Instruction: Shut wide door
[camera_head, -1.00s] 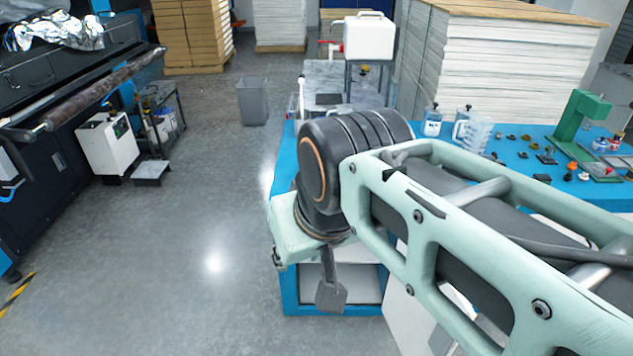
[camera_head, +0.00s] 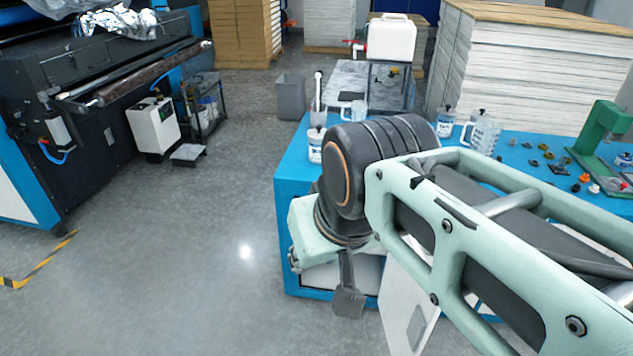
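A white door panel (camera_head: 398,305) with a grey patch, perhaps its handle (camera_head: 417,327), stands at an angle out from the front of the blue workbench cabinet (camera_head: 302,262). It looks open, and my arm hides its upper part and right side. A pale inner part of the cabinet (camera_head: 372,275) shows to the left of the panel. My gripper (camera_head: 348,302) shows only as a dark flat piece hanging below my wrist, in front of the cabinet and left of the panel. A gap shows between them in the picture. Whether its fingers are open is hidden.
Jars and a clear jug (camera_head: 481,133), small parts and a green press (camera_head: 602,140) stand on the blue benchtop. A dark laminating machine (camera_head: 90,130) is at the left, with a grey bin (camera_head: 290,97) behind. The grey floor (camera_head: 190,265) between is clear.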

